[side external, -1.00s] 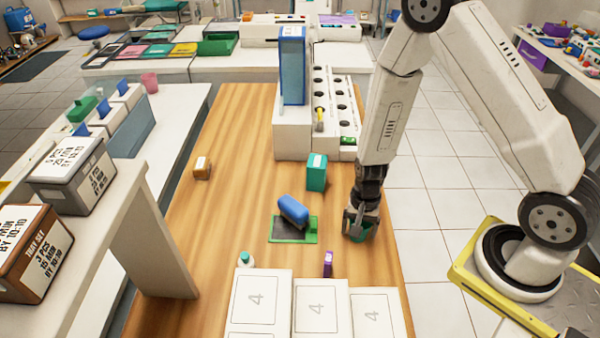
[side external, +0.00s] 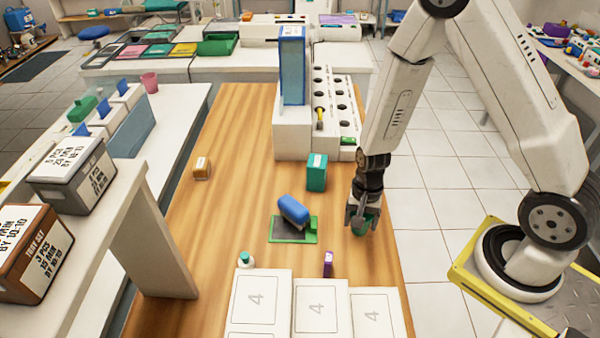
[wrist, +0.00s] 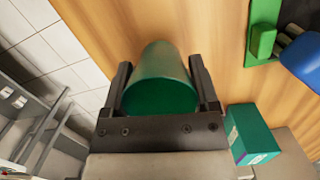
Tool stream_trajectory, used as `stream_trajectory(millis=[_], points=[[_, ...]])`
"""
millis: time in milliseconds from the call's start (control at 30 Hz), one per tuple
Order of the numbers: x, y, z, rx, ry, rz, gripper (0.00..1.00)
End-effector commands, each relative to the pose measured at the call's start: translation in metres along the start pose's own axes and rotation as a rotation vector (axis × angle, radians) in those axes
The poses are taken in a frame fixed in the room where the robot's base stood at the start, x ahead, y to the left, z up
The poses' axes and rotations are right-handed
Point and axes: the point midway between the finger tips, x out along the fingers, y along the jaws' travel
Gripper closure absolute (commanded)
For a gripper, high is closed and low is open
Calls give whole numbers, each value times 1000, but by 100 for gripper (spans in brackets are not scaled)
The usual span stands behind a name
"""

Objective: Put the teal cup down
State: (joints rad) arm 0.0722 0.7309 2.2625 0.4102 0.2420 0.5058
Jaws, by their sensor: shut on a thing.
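The teal cup (wrist: 162,85) is between the two fingers of my gripper (wrist: 160,80) in the wrist view, with its open mouth towards the camera. In the side view my gripper (side external: 361,222) points down near the right edge of the wooden table, shut on the cup (side external: 363,226). The fingers partly hide the cup there. The cup looks close above the table top (side external: 220,235), but I cannot tell whether its base touches the wood.
A green tray (side external: 309,236) with a blue object (side external: 293,210) lies left of my gripper. A teal box (side external: 316,173) stands behind it. Bare wood surrounds the cup, with the table edge close on the right.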

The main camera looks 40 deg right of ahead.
Motion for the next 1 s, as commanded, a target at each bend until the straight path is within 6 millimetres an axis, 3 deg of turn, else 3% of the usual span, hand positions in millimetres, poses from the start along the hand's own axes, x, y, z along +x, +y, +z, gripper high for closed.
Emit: stream_trajectory(millis=[500,1000], points=[[-57,0,7,0,2,-2,86],[-71,0,9,1,0,1,86]])
